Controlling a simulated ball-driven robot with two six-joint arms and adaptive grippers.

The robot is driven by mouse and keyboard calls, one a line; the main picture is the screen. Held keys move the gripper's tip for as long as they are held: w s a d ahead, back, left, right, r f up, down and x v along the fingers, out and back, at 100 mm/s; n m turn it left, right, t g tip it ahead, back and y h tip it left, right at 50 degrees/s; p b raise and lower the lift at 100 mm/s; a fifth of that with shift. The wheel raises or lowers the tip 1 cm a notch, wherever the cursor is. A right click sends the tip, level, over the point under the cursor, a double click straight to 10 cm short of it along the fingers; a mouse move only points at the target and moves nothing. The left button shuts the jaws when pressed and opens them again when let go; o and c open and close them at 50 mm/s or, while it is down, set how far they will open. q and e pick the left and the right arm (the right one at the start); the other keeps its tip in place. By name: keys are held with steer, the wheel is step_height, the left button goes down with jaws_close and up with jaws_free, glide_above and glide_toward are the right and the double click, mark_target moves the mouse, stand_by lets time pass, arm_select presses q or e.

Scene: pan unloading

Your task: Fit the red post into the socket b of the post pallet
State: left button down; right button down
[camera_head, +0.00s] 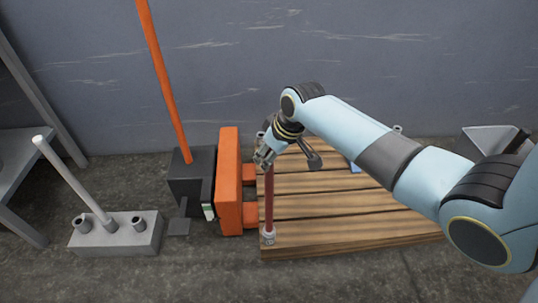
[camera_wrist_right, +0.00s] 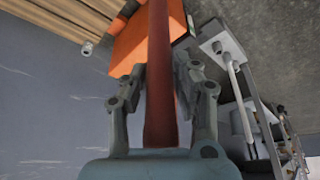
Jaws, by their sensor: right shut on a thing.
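My right gripper (camera_head: 265,156) is shut on the red post (camera_head: 269,195) near its upper part and holds it upright. In the right wrist view the two fingers (camera_wrist_right: 163,90) stand on either side of the red post (camera_wrist_right: 160,50). The post's lower end meets a grey socket (camera_head: 268,238) at the front left corner of the wooden post pallet (camera_head: 340,230). I cannot tell whether it is inside the socket or just above it. No letter on the sockets is readable. Another socket (camera_head: 398,129) shows at the pallet's back edge. My left gripper is out of view.
An orange pallet truck (camera_head: 228,170) with a long orange handle (camera_head: 163,80) stands against the pallet's left side. Left of it is a grey block (camera_head: 130,240) with several sockets, one holding a white post (camera_head: 72,180). A metal rack (camera_head: 22,160) stands far left.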

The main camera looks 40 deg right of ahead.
steer(key=shift+w+f+b, duration=0.1)
steer(key=shift+f+b, duration=0.3)
steer(key=shift+f, duration=0.3)
stand_by(0.4)
steer(key=c, duration=0.9)
jaws_free()
steer(key=shift+c, duration=0.2)
steer(key=v, duration=1.2)
steer(key=shift+f, duration=0.1)
